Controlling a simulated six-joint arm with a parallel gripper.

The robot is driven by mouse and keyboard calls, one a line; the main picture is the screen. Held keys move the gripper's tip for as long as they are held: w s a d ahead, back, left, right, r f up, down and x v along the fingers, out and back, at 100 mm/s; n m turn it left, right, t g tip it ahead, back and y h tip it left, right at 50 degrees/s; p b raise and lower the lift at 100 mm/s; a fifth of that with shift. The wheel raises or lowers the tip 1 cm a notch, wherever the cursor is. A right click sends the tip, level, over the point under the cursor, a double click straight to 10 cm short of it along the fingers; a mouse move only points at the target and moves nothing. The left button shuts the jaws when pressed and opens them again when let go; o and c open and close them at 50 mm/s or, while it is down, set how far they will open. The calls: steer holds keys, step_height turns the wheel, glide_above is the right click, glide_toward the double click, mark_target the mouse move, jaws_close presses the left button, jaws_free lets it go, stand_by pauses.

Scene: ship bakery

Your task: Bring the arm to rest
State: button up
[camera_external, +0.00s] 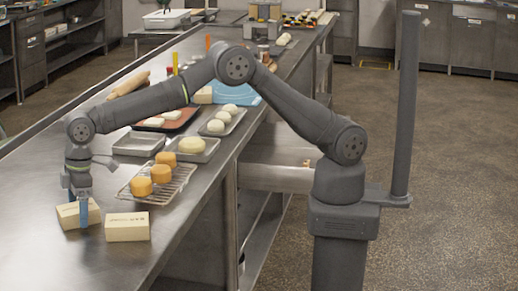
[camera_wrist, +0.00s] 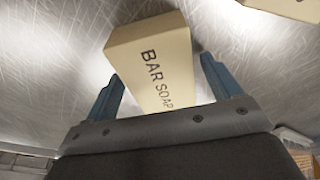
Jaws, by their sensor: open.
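My gripper (camera_external: 83,224) is at the near left end of the steel counter (camera_external: 180,236), pointing down with my arm arched over from the right. Its blue fingers are open in the wrist view (camera_wrist: 162,68), one on each side of a cream box marked BAR SOAP (camera_wrist: 152,52). That box (camera_external: 68,217) sits on the counter in the outside view, partly covered by a finger. Gaps show beside the box, so it does not look gripped. A second cream box (camera_external: 128,227) stands just to the right; a corner of a cream box (camera_wrist: 290,6) shows top right in the wrist view.
A wire rack (camera_external: 176,188) with several orange-brown buns is close behind the boxes. The counter's left side is bare.

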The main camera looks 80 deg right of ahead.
steer(key=shift+r, duration=1.9)
